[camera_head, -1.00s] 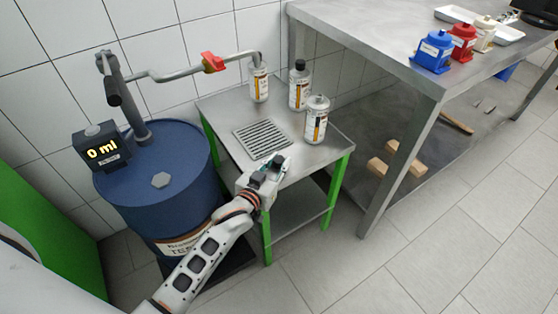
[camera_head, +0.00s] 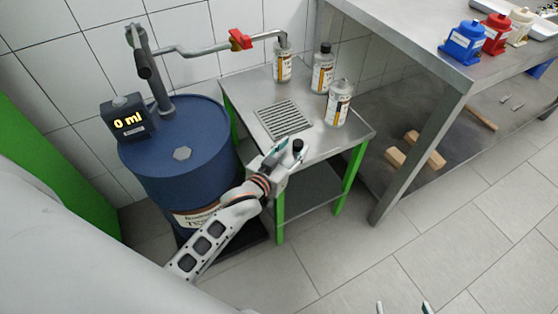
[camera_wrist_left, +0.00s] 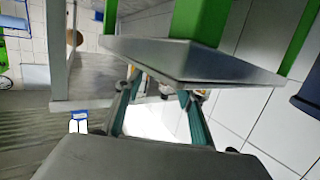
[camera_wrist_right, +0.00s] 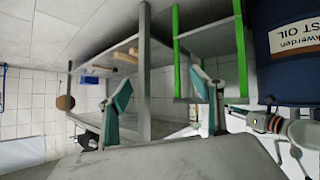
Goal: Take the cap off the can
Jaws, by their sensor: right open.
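Three white cans with orange and dark labels stand upright on the small steel table (camera_head: 320,148). The left can (camera_head: 282,66) is under the pipe's spout. The middle can (camera_head: 322,74) wears a black cap (camera_head: 325,47). The right can (camera_head: 339,106) shows a grey top and no black cap. My left gripper (camera_head: 286,147) is at the table's front edge, apart from the cans; its teal fingers stand apart in the left wrist view (camera_wrist_left: 158,95). A small black round thing (camera_head: 298,146) shows beside it; I cannot tell what it is. My right gripper (camera_head: 403,308) is open at the bottom edge.
A blue drum (camera_head: 183,160) with a "0 ml" display (camera_head: 128,118) and a red-handled valve (camera_head: 240,39) stands left of the table. A steel bench (camera_head: 455,85) with blue, red and cream bottles is at the right. A grate (camera_head: 285,118) lies in the tabletop. Floor in front is open.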

